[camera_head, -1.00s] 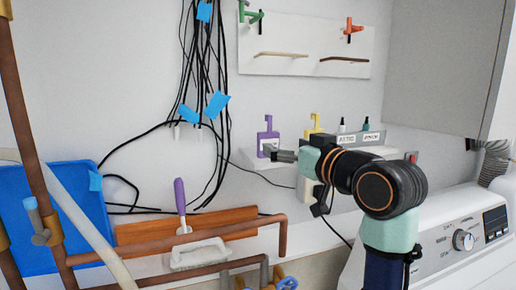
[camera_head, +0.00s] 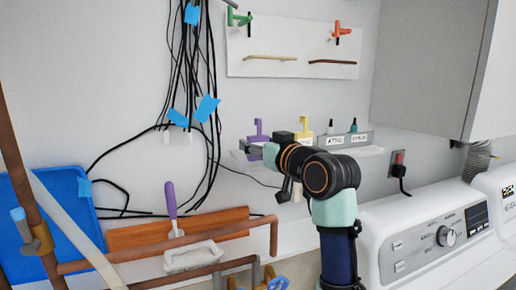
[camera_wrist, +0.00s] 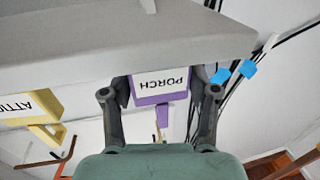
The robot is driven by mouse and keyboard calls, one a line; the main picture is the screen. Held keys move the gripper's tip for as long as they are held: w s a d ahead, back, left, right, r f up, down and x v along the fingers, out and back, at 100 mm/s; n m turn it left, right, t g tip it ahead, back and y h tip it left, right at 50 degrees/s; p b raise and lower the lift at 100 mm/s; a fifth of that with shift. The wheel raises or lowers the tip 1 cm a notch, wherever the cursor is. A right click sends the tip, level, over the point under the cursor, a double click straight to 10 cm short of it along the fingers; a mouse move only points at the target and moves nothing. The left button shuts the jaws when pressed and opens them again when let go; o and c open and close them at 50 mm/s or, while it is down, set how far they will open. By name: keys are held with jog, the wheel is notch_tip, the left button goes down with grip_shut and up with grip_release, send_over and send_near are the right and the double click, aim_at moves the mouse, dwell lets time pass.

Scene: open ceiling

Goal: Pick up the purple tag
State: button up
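The purple tag (camera_head: 257,130) stands on a grey-white wall shelf, left of a yellow tag (camera_head: 305,127). My gripper (camera_head: 251,149) is at its front and hides its lower part in the head view. In the wrist view, which is turned over, the purple tag (camera_wrist: 160,103) carries a white "PORCH" label and lies between my two dark fingers (camera_wrist: 160,93). The fingers are spread, one on each side and close to it. I cannot tell whether either finger touches it. The yellow tag (camera_wrist: 40,107), labelled "ATTIC", is outside the fingers to the left.
The shelf (camera_wrist: 65,52) runs close along the fingers in the wrist view. Black cables (camera_head: 205,105) hang at the left. A white washer (camera_head: 415,250) stands lower right, with a cabinet (camera_head: 425,70) above.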

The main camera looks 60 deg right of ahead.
jog(key=c, duration=0.6)
jog(key=shift+o, duration=0.2)
jog(key=shift+r, duration=0.1)
